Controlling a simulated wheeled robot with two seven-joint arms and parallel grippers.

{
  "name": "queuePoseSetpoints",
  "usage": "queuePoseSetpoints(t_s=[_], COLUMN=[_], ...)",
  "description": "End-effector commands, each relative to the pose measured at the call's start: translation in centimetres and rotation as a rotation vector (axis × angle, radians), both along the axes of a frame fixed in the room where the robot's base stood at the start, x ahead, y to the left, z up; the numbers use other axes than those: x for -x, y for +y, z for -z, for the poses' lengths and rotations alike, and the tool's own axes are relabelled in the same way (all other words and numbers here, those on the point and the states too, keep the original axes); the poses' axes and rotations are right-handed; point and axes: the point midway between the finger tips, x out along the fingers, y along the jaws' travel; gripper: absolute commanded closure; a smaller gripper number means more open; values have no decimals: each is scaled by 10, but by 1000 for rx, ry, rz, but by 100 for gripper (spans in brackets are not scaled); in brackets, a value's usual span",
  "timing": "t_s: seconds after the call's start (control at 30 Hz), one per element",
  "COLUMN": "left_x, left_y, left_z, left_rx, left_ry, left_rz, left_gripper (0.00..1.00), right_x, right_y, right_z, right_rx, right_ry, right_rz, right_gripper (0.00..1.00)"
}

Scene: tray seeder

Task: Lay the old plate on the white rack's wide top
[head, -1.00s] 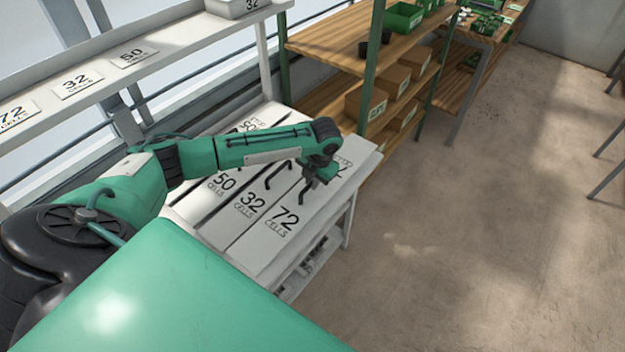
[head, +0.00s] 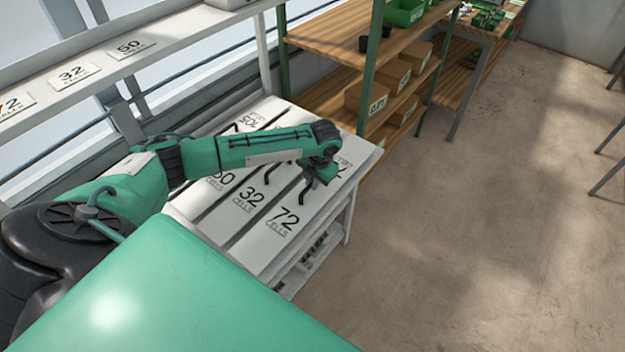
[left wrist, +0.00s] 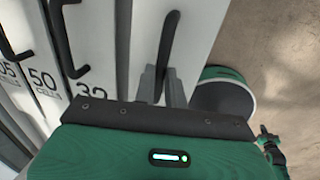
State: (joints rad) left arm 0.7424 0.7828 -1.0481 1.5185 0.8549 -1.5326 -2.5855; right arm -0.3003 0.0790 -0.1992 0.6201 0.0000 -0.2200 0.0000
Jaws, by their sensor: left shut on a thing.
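My left gripper (head: 318,178) is shut on the black bar handle (left wrist: 168,48) of the white plate marked 72 (head: 268,243). This plate lies flat, or nearly so, at the right end of a row of plates on the white rack (head: 349,218). I cannot tell whether it is clear of the surface below. My wrist hides part of its far end. To its left lie the plates marked 32 (head: 232,219) and 50 (head: 205,203), each with a black handle. A small green and black part at the right of the left wrist view (left wrist: 270,143) may be my right gripper.
A white shelf (head: 180,42) with labels 72, 32 and 50 runs above the rack along the window. Behind stands a wooden shelf unit with green posts (head: 372,70), holding cardboard boxes (head: 362,98). The floor (head: 450,240) to the right is open.

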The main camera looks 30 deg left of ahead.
Motion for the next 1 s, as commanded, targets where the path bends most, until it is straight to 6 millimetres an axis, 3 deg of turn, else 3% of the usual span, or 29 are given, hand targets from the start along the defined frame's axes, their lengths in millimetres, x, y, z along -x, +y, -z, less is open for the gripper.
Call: queuePoseSetpoints(t_s=[0.33, 0.37, 0.47, 0.8, 1.0], left_x=[-1, -1, -1, 0, -1], left_y=[0, 0, 0, 0, -6], left_z=[4, 4, 4, 3, -24], left_rx=[0, 0, 0, 0, 0], left_ry=[-2, -2, -2, 1, -5], left_rz=[0, 0, 0, 0, 1], left_gripper=[100, 82, 62, 62, 62], right_x=[0, 0, 0, 0, 0], right_y=[4, 4, 3, -2, -3], right_z=[1, 1, 1, 2, 10], right_rx=[-4, -4, -3, 2, 3], right_ry=[0, 0, 0, 0, -1], right_rz=[0, 0, -1, -3, -2], right_gripper=[100, 100, 100, 100, 100])
